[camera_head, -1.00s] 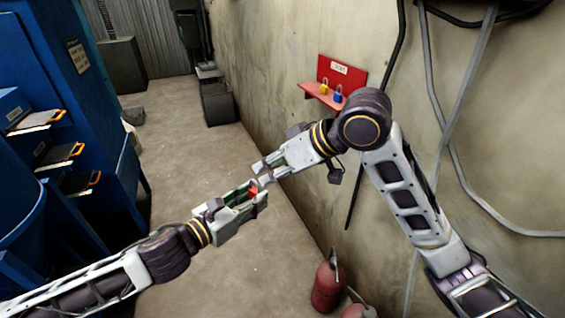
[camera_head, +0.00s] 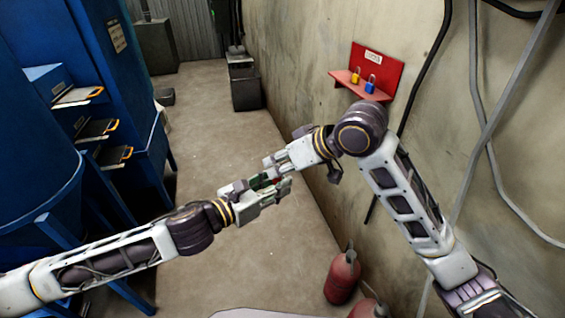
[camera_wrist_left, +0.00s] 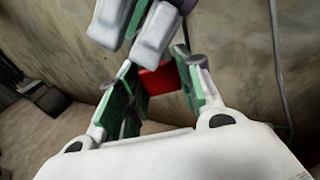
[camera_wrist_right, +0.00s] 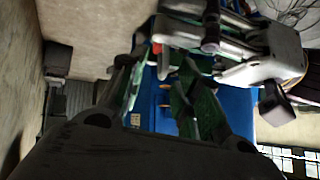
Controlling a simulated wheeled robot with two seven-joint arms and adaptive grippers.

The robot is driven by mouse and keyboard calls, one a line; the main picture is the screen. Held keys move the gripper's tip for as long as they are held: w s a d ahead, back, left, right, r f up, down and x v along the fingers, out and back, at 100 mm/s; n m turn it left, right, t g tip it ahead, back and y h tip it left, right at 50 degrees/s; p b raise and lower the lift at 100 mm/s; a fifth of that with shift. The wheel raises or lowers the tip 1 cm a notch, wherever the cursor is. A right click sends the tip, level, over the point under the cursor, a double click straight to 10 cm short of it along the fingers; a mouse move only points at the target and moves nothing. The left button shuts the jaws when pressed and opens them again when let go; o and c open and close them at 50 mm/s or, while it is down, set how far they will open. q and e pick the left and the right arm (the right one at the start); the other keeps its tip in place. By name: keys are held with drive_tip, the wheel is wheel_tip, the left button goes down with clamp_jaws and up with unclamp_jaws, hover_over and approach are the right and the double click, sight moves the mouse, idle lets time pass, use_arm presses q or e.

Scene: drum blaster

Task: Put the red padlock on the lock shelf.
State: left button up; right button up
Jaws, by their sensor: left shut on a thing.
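The red padlock (camera_wrist_left: 158,80) shows as a red block between the fingers of my left gripper (camera_wrist_left: 160,88) in the left wrist view. The lock shelf (camera_head: 345,84) is a red wall shelf with a red back panel, beyond my right arm.
A yellow padlock (camera_head: 355,77) and a blue padlock (camera_head: 371,86) are on the shelf. Blue machinery (camera_head: 120,80) with open drawers stands at left. A fire extinguisher (camera_head: 341,279) stands by the wall at lower right. Cables hang on the wall. The middle floor is clear.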

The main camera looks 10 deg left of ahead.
clamp_jaws()
use_arm(q)
drive_tip(key=o, duration=1)
